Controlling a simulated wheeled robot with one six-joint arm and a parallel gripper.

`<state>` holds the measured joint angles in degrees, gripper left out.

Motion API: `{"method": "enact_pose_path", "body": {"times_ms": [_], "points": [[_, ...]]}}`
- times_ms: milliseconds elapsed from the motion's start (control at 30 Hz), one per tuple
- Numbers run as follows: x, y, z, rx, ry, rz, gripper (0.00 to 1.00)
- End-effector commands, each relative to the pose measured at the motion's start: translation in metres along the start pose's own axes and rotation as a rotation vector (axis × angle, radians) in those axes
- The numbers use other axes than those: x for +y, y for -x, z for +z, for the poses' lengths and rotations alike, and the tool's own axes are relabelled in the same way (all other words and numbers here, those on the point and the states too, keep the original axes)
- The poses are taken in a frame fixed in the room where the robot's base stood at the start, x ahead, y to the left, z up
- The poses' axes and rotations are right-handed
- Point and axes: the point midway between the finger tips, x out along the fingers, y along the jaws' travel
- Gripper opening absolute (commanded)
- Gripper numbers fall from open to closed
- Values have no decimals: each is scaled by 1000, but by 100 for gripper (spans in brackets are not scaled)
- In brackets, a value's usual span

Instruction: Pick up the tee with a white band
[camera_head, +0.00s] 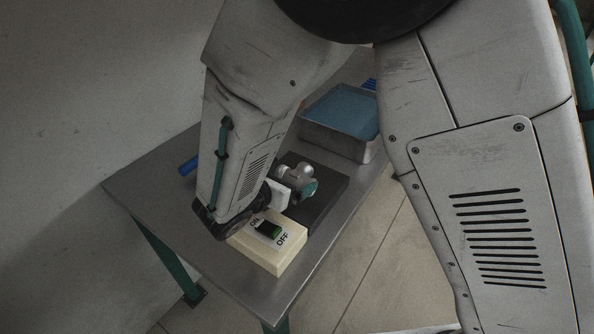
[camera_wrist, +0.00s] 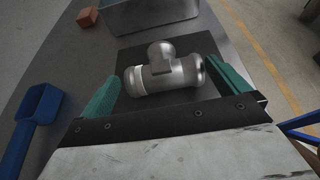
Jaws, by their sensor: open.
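The grey metal tee (camera_wrist: 172,76) lies on a dark mat (camera_wrist: 128,42) in the wrist view, its short branch pointing away from my gripper. A pale white band (camera_wrist: 135,81) rings it near its left end. My gripper (camera_wrist: 163,72) is open, with one teal finger beside each end of the tee. The tee lies between the fingers, and I cannot tell whether either touches it. In the head view the tee (camera_head: 291,170) shows beyond my gripper, which partly hides it.
A metal tray (camera_head: 367,148) with a blue inside stands behind the mat. A blue scoop (camera_wrist: 40,104) and a small orange-brown block (camera_wrist: 87,18) lie to the left on the grey table (camera_head: 150,180).

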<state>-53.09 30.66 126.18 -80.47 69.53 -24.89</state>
Motion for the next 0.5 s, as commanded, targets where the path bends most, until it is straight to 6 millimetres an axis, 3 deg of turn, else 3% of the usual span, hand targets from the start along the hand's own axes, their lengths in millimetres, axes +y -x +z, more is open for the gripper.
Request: {"method": "enact_pose_path", "body": {"times_ms": [233,500], "points": [[-1,-20,0,0,0,-1,100],[-2,-58,-3,0,-1,-3,100]]}}
